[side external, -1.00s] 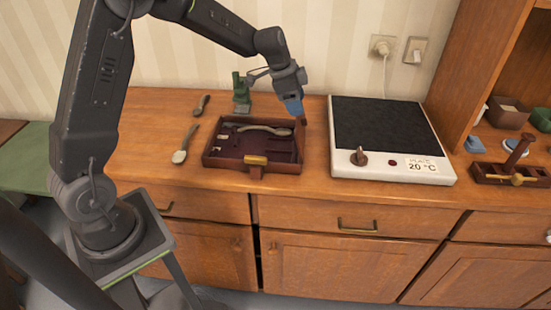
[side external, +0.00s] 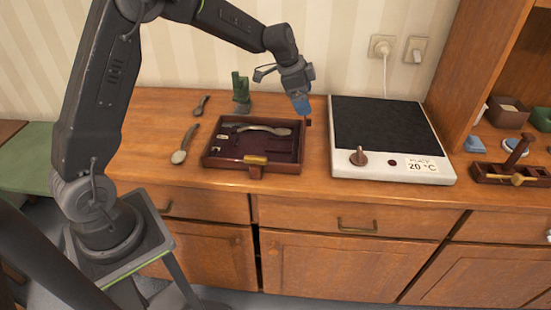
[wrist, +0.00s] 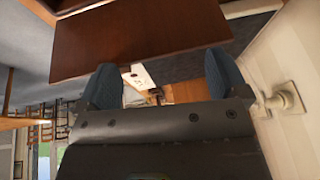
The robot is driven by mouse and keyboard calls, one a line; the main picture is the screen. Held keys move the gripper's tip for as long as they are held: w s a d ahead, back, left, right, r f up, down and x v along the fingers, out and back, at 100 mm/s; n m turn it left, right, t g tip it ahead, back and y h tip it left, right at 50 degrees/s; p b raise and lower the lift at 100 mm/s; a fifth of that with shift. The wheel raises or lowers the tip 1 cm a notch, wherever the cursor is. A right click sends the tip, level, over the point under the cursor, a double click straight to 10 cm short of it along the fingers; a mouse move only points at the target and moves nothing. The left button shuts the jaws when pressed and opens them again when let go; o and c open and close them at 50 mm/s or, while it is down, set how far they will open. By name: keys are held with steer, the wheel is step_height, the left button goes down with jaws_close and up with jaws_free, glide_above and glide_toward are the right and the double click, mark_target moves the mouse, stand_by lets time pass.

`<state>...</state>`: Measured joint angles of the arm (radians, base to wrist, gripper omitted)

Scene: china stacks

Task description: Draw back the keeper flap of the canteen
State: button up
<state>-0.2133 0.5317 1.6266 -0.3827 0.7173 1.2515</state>
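The canteen (side external: 213,160) is a shallow dark red box on the counter, open at the top. A pale, curved spoon-like piece (side external: 250,128) lies across its back part. A brass-coloured piece (side external: 256,160) sits at the middle of its front wall; I cannot tell whether it is the keeper flap. My gripper (side external: 302,107) points down just beyond the box's back right corner. A small dark piece (side external: 308,122) shows at its tips; whether they touch is unclear. In the wrist view my gripper's blue fingers (wrist: 163,75) stand wide apart, with a brown panel (wrist: 130,35) beyond them.
A hot plate (side external: 385,125) stands close on the right. Two loose spoons lie left of the box, the nearer one (side external: 180,156) larger. A green stand (side external: 241,95) is behind the box. A dark wooden rack (side external: 490,172) is at far right.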

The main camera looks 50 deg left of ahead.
steer(key=shift+g, duration=0.9)
steer(key=s+f, duration=0.1)
steer(key=f, duration=0.1)
steer(key=s+f, duration=0.1)
steer(key=f, duration=0.2)
steer(key=s+f, duration=0.2)
steer(key=shift+a+f, duration=0.15)
steer(key=shift+f, duration=0.1)
steer(key=shift+v, duration=0.85)
steer(key=shift+s+r, duration=0.4)
steer(key=shift+r, duration=0.45)
steer(key=shift+s+r, duration=0.3)
steer(key=shift+r, duration=0.45)
steer(key=c, duration=0.4)
steer(key=o, duration=0.4)
steer(key=shift+s+r, duration=0.1)
steer(key=shift+r, duration=0.15)
steer(key=shift+a, duration=0.1)
